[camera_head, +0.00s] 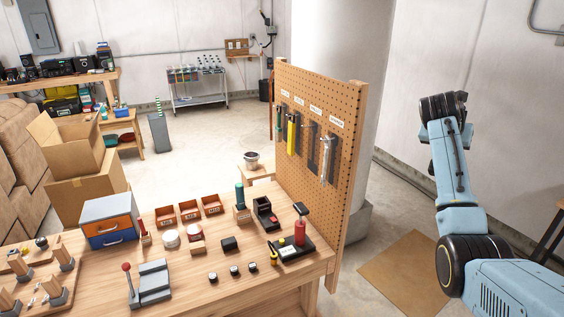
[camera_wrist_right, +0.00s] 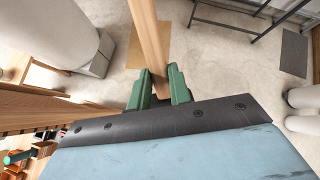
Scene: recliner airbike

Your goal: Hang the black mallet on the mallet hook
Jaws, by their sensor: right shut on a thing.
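My right gripper (camera_wrist_right: 161,88) has its green fingers shut on a light wooden bar (camera_wrist_right: 148,35) in the right wrist view. The bar looks like a mallet handle; no black head shows. In the head view my right arm reaches up, right of the pegboard (camera_head: 350,125) and apart from it, and the gripper is hidden. The pegboard bears several small labels too small to read surely. A dark flat shape (camera_head: 311,146) is under the third label, between the yellow tool and the silver wrench; I cannot tell whether it is a tool or outline. My left gripper is out of view.
A workbench (camera_head: 200,285) with small bins, parts and a lever press stands left of the pegboard. A yellow tool (camera_head: 292,132) and a silver wrench (camera_head: 327,160) hang on the board. A pale pillar (camera_head: 335,40) stands behind it.

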